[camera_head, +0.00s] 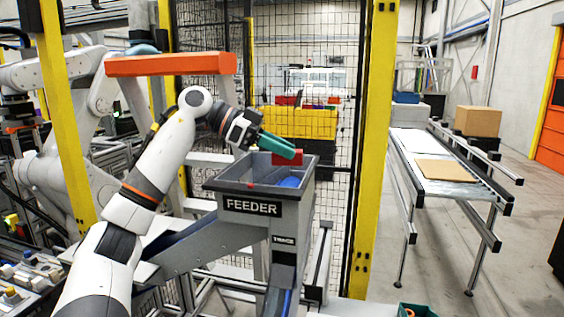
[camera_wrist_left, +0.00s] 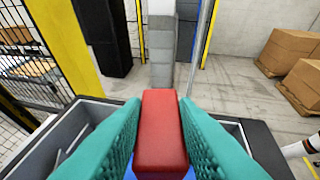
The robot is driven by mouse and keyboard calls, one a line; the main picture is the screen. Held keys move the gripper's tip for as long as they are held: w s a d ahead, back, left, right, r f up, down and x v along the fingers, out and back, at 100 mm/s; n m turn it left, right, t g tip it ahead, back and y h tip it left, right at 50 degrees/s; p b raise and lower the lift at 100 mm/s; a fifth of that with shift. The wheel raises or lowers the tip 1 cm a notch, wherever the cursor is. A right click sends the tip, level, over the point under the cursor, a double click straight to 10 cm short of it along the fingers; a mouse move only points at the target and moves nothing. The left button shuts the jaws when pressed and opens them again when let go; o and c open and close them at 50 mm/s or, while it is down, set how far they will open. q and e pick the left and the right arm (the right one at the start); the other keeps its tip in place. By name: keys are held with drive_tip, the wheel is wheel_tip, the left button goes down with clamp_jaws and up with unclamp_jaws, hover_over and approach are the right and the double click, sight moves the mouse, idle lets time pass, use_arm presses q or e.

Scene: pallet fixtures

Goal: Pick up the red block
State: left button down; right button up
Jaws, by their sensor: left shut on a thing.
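The red block (camera_wrist_left: 161,130) is between the two teal fingers of my left gripper (camera_wrist_left: 160,140) in the left wrist view. The fingers are shut on its sides. In the head view the red block (camera_head: 287,158) shows at the tips of my left gripper (camera_head: 282,150), at the top of the grey feeder bin (camera_head: 226,186). The fingers partly hide the block there. I cannot tell how far it is above the bin's floor. My right gripper is in neither view.
A blue thing (camera_head: 289,182) lies inside the feeder bin. A yellow post (camera_head: 372,150) and mesh fence stand behind it. A roller conveyor (camera_head: 452,188) with flat cardboard (camera_head: 445,170) is at the right. An orange-topped frame (camera_head: 170,64) stands at the left.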

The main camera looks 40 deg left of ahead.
use_arm(q)
drive_tip(key=s+a, duration=0.4)
drive_tip(key=a, duration=0.4)
drive_tip(key=s+a+p, duration=0.1)
drive_tip(key=s+a, duration=0.4)
drive_tip(key=a, duration=0.4)
drive_tip(key=shift+s+f, duration=0.15)
drive_tip(key=shift+s, duration=0.05)
